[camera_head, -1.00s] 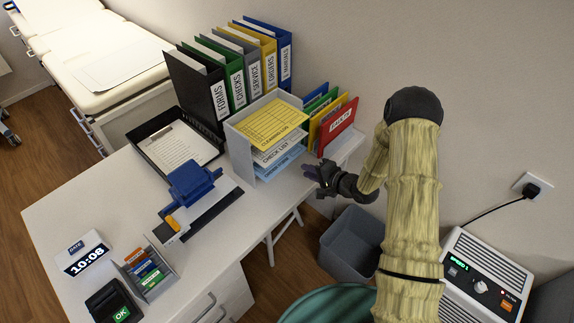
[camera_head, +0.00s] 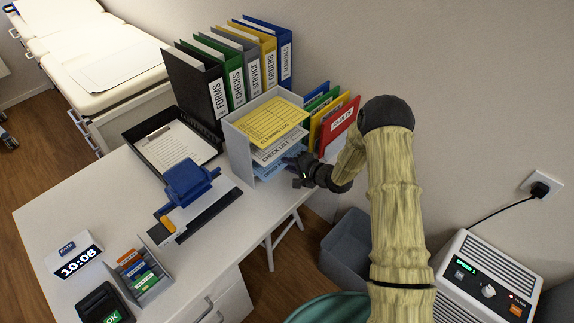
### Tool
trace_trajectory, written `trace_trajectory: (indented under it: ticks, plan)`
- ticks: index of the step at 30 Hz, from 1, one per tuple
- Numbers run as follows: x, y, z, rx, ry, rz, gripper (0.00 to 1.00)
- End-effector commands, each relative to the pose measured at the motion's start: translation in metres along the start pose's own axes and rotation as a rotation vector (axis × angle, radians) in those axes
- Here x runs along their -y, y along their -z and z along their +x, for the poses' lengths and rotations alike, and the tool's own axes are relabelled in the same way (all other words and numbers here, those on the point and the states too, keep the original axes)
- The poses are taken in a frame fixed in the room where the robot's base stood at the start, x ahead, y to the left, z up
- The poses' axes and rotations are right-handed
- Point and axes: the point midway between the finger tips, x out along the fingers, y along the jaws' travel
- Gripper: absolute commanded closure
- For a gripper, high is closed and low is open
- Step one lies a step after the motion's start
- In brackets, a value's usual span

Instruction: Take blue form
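A grey tray rack (camera_head: 238,150) stands at the back right of the desk with stacked paper forms. A yellow form (camera_head: 268,122) lies on top and a white check list (camera_head: 280,148) lies in the middle. The blue form (camera_head: 268,170) lies in the lowest tray, its front edge partly showing. My gripper (camera_head: 300,172) is at the right front of the rack, close to the blue form's right side. Its fingers are dark and small here, so I cannot tell whether they are open or whether they touch the form.
Red, yellow and green folders (camera_head: 338,124) stand right of the rack. Tall binders (camera_head: 218,98) stand behind it. A blue hole punch (camera_head: 188,184) and a clipboard (camera_head: 176,146) are left of it. A grey bin (camera_head: 346,250) stands below the desk's right edge.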

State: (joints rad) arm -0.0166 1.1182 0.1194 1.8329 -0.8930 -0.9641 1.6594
Motion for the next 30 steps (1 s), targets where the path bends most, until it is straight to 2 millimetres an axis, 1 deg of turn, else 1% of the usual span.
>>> trace_trajectory:
  ticks: [5,9,11,20,26,30]
  plan:
    - [-0.0001,0.0001,-0.0003,0.0,0.0,0.0,0.82]
    - [-0.0002,0.0001,-0.0004,0.0,0.0,0.0,0.96]
    - [-0.0003,0.0001,-0.0004,0.0,0.0,0.0,1.0]
    - [0.0021,0.0006,-0.0024,-0.001,-0.002,0.003,1.0]
    - [0.0001,0.0001,-0.0014,0.0,-0.003,0.002,1.0]
    - [-0.0011,0.0002,-0.0041,0.0,-0.005,0.002,1.0]
